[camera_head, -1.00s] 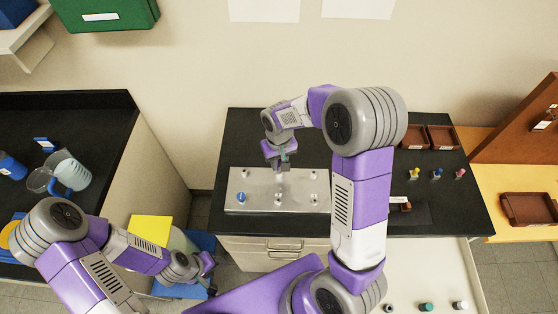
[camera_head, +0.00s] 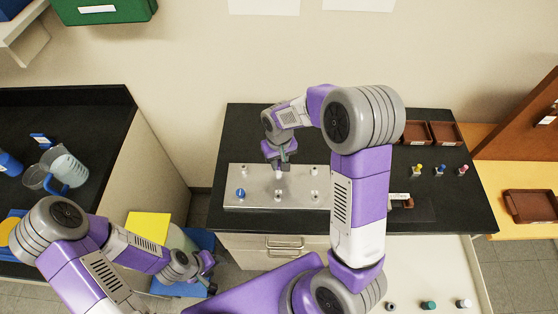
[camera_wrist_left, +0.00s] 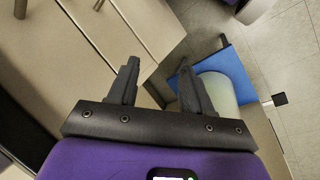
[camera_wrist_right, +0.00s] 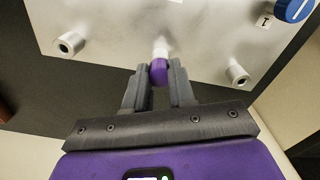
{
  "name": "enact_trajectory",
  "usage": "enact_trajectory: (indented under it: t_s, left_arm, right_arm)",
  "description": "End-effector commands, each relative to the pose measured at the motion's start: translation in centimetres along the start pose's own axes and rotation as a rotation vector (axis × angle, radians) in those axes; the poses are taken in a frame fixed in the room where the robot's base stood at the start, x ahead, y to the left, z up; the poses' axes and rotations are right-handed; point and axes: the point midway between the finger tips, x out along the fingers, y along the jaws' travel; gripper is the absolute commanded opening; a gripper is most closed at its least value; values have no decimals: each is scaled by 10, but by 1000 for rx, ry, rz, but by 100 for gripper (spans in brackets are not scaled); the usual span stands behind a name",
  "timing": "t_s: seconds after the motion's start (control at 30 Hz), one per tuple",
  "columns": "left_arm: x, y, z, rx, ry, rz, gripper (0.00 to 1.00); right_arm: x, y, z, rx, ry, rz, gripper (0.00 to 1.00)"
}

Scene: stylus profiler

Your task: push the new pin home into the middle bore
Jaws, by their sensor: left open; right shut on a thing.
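The new pin, with a purple head (camera_wrist_right: 159,71) and a white shank (camera_wrist_right: 161,48), is held between the fingertips of my right gripper (camera_wrist_right: 158,78). The shank points at the silver plate (camera_wrist_right: 120,22), between two raised bores (camera_wrist_right: 69,44) (camera_wrist_right: 238,73). The middle bore is hidden behind the pin, so I cannot tell how deep the pin sits. In the head view my right gripper (camera_head: 281,158) is over the back middle of the plate (camera_head: 255,187). My left gripper (camera_wrist_left: 157,80) is open and empty, low beside the bench.
A blue knob (camera_head: 241,194) stands on the plate's front left. Yellow, blue and pink-topped pins (camera_head: 440,170) stand at the right of the black bench, before brown trays (camera_head: 446,132). A blue stool-like object (camera_wrist_left: 237,75) with a pale cylinder (camera_wrist_left: 216,95) is near my left gripper.

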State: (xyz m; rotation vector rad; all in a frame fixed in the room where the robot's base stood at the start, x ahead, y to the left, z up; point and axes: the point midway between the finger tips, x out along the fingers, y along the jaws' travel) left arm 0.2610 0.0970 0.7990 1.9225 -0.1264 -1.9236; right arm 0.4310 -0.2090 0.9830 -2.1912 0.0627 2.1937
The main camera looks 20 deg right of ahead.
Motion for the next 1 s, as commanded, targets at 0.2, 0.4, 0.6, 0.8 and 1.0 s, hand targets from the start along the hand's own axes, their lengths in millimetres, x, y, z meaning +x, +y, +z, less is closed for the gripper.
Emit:
enact_trajectory:
  t_s: [0.2,0.4,0.6,0.8,1.0]
  left_arm:
    - [1,0,0,0,0,0,50]
    - [2,-1,0,0,0,0,50]
    - [2,-1,0,0,0,0,50]
    - [2,-1,0,0,0,0,50]
    - [2,-1,0,0,0,0,50]
  right_arm:
    - [1,0,0,0,1,0,0]
    - [2,0,-1,0,2,0,0]
    - [2,0,-1,0,2,0,35]
    - [2,0,0,0,2,0,54]
    - [2,0,0,0,1,0,50]
